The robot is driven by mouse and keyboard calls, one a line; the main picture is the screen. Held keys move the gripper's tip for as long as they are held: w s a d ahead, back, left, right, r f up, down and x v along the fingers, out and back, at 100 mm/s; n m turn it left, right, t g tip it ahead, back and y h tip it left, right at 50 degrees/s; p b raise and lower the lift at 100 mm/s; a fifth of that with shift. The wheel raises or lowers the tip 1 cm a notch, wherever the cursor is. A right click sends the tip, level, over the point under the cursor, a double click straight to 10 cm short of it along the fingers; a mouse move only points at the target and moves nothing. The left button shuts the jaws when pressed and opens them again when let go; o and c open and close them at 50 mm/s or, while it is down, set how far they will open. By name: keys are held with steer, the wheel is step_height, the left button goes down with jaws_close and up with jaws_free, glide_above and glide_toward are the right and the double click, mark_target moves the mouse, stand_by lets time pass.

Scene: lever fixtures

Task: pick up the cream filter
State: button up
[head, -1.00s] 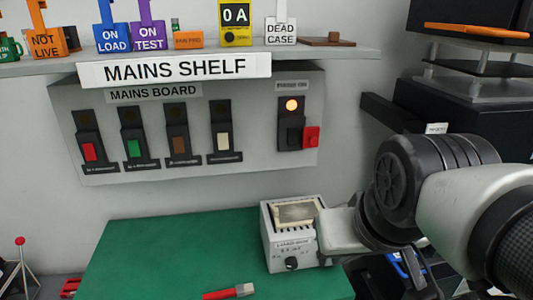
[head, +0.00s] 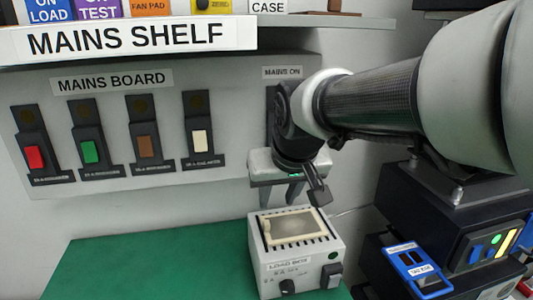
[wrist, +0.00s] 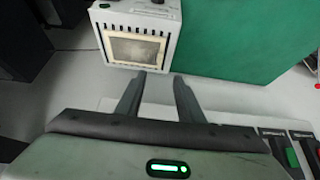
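In the wrist view the cream filter (wrist: 135,48) shows whole on the load box (wrist: 172,40), just beyond the fingertips. My gripper (head: 286,203) is above and behind the box, pointing down. In the wrist view my gripper (wrist: 160,76) has its two fingers apart with nothing between them. The fingertips appear clear of the filter; the exact gap is hard to tell.
The load box stands on a green mat (head: 150,268), otherwise clear where visible. Behind is the mains board (head: 130,130) with several coloured switches, under the mains shelf (head: 130,38). Dark equipment with a blue-framed unit (head: 418,268) stands to the right.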

glide_toward(267, 223)
steer(key=f, duration=0.1)
steer(key=f+b, duration=0.1)
steer(key=f, duration=0.1)
steer(key=shift+w+a, duration=0.1)
steer(key=shift+w, duration=0.2)
steer(key=shift+w+r+x, duration=0.1)
steer(key=shift+w+x, duration=0.05)
steer(key=shift+x, duration=0.8)
steer(key=shift+w+r+x, duration=0.1)
steer(key=shift+w+x, duration=0.05)
steer(key=shift+x, duration=0.8)
steer(key=shift+w+r+x, duration=0.1)
steer(key=shift+w+x, duration=0.05)
steer(key=shift+x, duration=0.8)
jaws_close()
